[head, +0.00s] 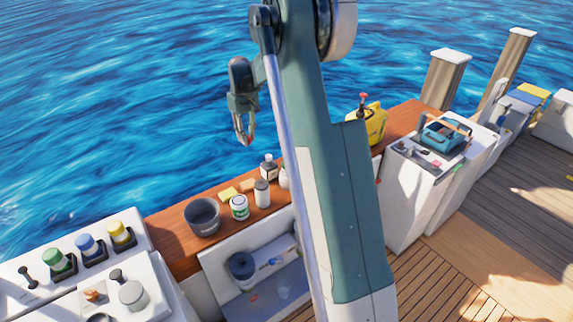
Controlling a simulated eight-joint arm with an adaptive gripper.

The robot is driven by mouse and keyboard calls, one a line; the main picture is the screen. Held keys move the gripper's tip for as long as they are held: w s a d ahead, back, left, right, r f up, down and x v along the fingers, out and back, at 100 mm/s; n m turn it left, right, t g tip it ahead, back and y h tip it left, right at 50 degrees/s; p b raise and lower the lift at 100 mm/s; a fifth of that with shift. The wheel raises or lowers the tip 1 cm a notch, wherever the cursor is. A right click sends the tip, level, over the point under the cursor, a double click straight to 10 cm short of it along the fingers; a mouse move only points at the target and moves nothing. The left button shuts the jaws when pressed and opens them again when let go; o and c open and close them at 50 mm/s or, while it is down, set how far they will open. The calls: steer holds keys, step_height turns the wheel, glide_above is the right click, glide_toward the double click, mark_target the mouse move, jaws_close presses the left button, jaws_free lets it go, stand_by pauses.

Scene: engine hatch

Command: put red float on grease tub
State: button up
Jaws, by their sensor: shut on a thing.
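My gripper (243,132) hangs over the water at upper left, above and behind the wooden ledge. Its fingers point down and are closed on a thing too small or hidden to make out. I cannot pick out a red float for certain. A small reddish bit (253,297) lies in the recess below the ledge. A white tub with a green label (239,208) stands on the ledge and may be the grease tub. My gripper is well above it and apart from it.
A grey bucket (202,218), yellow sponges (229,195), a white canister (262,194) and a dark bottle (269,167) crowd the ledge. A dark blue container (242,268) stands in the recess. A yellow jug (376,124) is farther right. My arm hides the middle.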

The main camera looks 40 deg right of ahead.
steer(key=s+d+m, duration=0.1)
steer(key=s+d, duration=0.2)
steer(key=d, duration=0.5)
steer(key=s+d+m, duration=0.2)
steer(key=s+d, duration=0.1)
steer(key=d, duration=0.5)
glide_above(286, 163)
step_height(286, 163, down, 4)
steer(key=shift+s+f, duration=0.2)
steer(key=shift+f, duration=0.3)
steer(key=shift+f, duration=3.1)
steer(key=shift+f+p, duration=0.3)
steer(key=shift+f, duration=1.6)
steer(key=shift+f, duration=0.15)
